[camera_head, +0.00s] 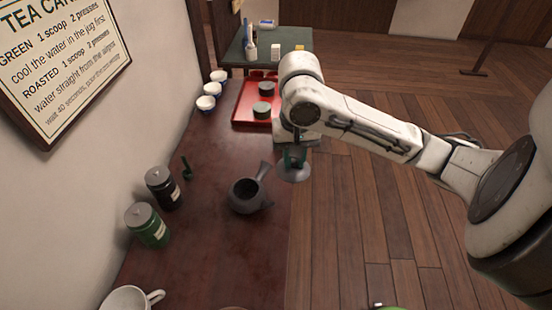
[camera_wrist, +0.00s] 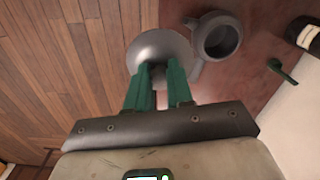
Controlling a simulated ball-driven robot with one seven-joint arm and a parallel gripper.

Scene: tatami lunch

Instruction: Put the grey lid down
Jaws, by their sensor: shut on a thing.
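My gripper (camera_head: 294,157) is shut on the grey lid (camera_head: 293,174), a round shallow disc held below its fingers. In the wrist view, the green fingers (camera_wrist: 158,76) close on the middle of the lid (camera_wrist: 160,44). In the head view, the lid appears at the right edge of the dark wooden table (camera_head: 222,250), with floor beside it. Its height above the table is hard to tell. The dark grey teapot (camera_head: 240,200) stands on the table left of the lid, uncovered, its handle pointing up and right. The wrist view also shows the teapot (camera_wrist: 222,52).
A black tin (camera_head: 163,189), a green tin (camera_head: 147,226) and a green scoop (camera_head: 187,168) line the left side. White cups (camera_head: 209,102) and a red tray (camera_head: 243,108) with dark pieces stand farther back. A white jug (camera_head: 124,300) is near. Table in front of the teapot is clear.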

